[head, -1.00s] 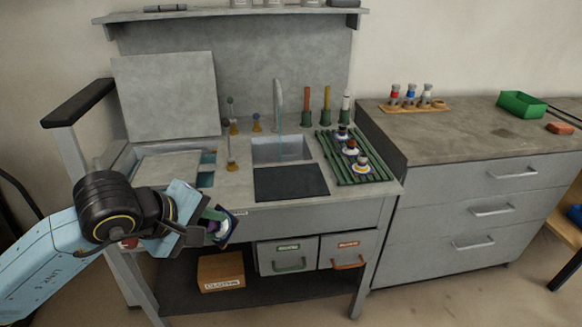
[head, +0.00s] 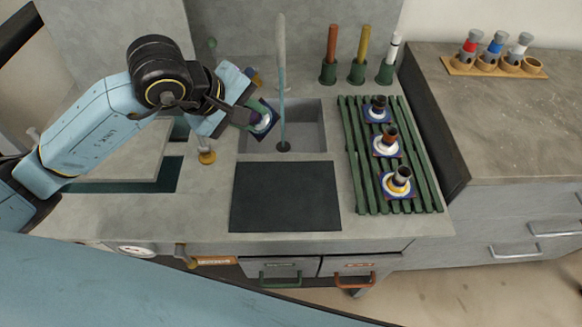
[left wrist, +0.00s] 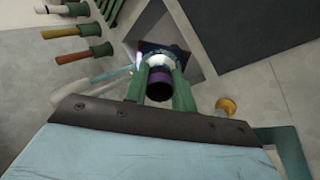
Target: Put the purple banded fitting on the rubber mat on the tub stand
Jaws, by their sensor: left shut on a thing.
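The purple banded fitting (head: 263,119) has a square dark blue base with a white ring. In the left wrist view its dark, purple-banded end (left wrist: 160,85) points toward the camera. My left gripper (head: 248,115) is shut on it, with green fingers on both sides of the band. It is held tilted over the left part of the sink basin, above the worktop. The black rubber mat (head: 285,197) lies flat and bare in front of the basin; part of it shows in the left wrist view (left wrist: 235,28). My right gripper is not in view.
A green slatted rack (head: 350,150) with three other fittings is right of the mat. Several handled tools (head: 331,45) stand behind the rack. A small knobbed post (head: 206,155) stands below my left arm.

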